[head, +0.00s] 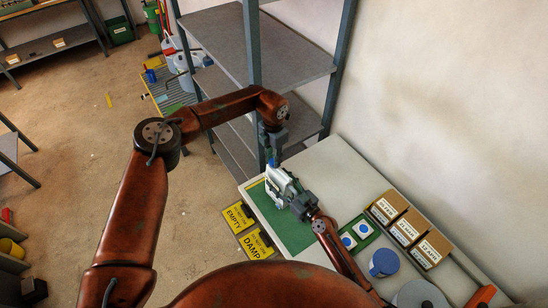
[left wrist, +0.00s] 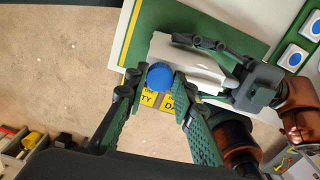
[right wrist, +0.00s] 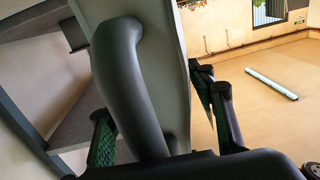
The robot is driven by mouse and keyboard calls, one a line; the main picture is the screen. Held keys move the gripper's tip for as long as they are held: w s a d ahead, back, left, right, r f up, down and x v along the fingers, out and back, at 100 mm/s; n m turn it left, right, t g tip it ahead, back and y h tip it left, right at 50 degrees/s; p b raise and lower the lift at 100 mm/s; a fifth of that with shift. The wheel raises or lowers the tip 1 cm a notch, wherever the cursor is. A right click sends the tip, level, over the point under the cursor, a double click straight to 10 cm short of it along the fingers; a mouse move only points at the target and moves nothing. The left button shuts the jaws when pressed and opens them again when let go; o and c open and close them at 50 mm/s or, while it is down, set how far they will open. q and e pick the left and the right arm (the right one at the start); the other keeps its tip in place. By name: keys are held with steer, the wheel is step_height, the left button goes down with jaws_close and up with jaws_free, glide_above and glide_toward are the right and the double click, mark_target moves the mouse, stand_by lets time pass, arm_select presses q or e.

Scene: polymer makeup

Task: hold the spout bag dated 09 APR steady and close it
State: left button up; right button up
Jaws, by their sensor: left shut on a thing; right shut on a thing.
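The spout bag (head: 279,183), white and grey, stands over the green mat (head: 292,230) at the table's near left corner; no date is readable on it. In the left wrist view the pale bag (left wrist: 188,62) has a round blue cap (left wrist: 160,77) at its spout end. My left gripper (head: 272,158) comes from above, its fingers (left wrist: 160,88) closed around the cap. Whether the cap is fully seated is hidden. My right gripper (head: 300,203) grips the bag's side from the right. In the right wrist view its fingers (right wrist: 160,125) straddle a dark curved handle (right wrist: 122,80) against a pale panel.
Yellow signs reading EMPTY (head: 238,217) and DAMP (head: 257,245) hang at the table's left edge. A green tray with blue-dotted white pieces (head: 348,241), a blue cup (head: 384,262) and labelled boxes (head: 405,228) stand on the right. A grey shelf rack (head: 235,50) rises behind.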

arm_select(q)
steer(key=shift+f, duration=0.1)
steer(key=m, duration=1.4)
steer(key=shift+a, duration=0.1)
steer(key=m, duration=0.6)
steer(key=shift+f, duration=0.1)
steer(key=m, duration=0.5)
steer(key=shift+w+m, duration=0.1)
steer(key=shift+m, duration=0.3)
steer(key=m, duration=0.6)
steer(key=shift+m, duration=0.4)
